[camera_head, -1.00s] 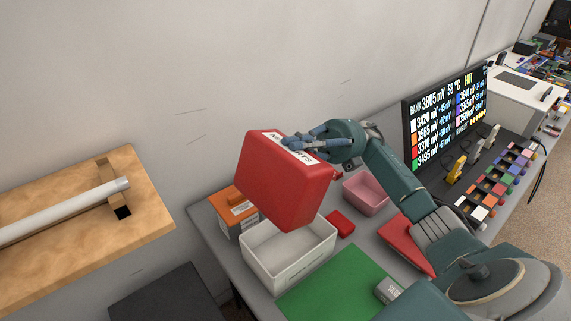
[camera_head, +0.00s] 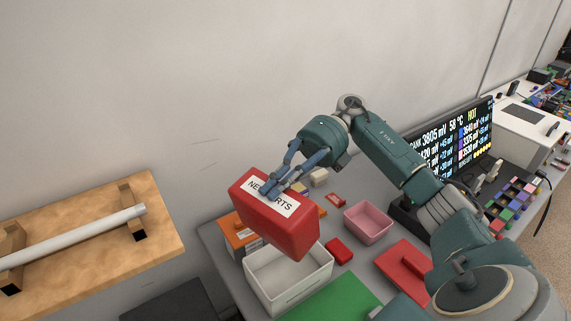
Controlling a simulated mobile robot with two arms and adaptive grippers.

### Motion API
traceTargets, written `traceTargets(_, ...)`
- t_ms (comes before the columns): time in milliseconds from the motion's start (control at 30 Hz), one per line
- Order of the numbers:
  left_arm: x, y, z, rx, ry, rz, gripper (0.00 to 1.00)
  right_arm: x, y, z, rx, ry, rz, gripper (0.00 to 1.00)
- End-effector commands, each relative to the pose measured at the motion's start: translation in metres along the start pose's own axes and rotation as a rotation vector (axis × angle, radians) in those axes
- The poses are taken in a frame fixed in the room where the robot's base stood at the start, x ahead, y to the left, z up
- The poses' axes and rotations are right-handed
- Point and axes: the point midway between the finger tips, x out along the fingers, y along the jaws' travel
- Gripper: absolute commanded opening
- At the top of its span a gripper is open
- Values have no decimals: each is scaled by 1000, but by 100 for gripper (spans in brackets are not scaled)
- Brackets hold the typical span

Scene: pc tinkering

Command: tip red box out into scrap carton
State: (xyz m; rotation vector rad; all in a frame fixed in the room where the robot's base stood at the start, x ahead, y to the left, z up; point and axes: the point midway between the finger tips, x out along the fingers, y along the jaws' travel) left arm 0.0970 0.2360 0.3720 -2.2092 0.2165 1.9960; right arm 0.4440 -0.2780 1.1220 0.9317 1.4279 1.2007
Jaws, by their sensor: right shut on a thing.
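A red box (camera_head: 285,232) with a white label, partly readable as "NE… ARTS", hangs tilted in the air. My right gripper (camera_head: 270,190) is shut on it at the labelled side; the fingers cover part of the label. Below the red box stands an open white carton (camera_head: 287,290), probably the scrap carton. The red box overlaps the carton's back part in this view. The red box's opening and contents are hidden. My left gripper is not in view.
An orange box (camera_head: 236,237) stands behind the carton. A small red block (camera_head: 339,250), a pink bin (camera_head: 368,222) and a flat red piece (camera_head: 403,268) lie to the right. A green mat (camera_head: 335,302) is in front. A display screen (camera_head: 470,135) stands at the back right.

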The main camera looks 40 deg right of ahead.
Motion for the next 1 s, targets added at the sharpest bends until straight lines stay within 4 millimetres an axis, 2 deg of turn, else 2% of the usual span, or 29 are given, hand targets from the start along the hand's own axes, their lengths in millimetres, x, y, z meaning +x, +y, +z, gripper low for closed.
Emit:
traceTargets(33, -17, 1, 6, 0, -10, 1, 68, 4, 13, -1, -3, 3, -53, 0)
traceTargets(100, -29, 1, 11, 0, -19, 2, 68, 11, 17, -1, -4, 3, -128, 0)
traceTargets(333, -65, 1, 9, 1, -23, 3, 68, 40, 23, -1, -9, 3, -441, 0)
traceTargets(500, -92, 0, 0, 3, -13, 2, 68, 62, 16, 0, -13, 4, -711, 0)
traceTargets(700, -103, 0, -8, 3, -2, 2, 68, 78, -8, 0, -16, 3, -1026, 0)
traceTargets(800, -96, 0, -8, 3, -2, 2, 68, 83, -27, 0, -13, 3, -1156, 0)
traceTargets(1000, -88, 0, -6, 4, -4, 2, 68, 86, -45, 1, -9, -1, -1323, 0)
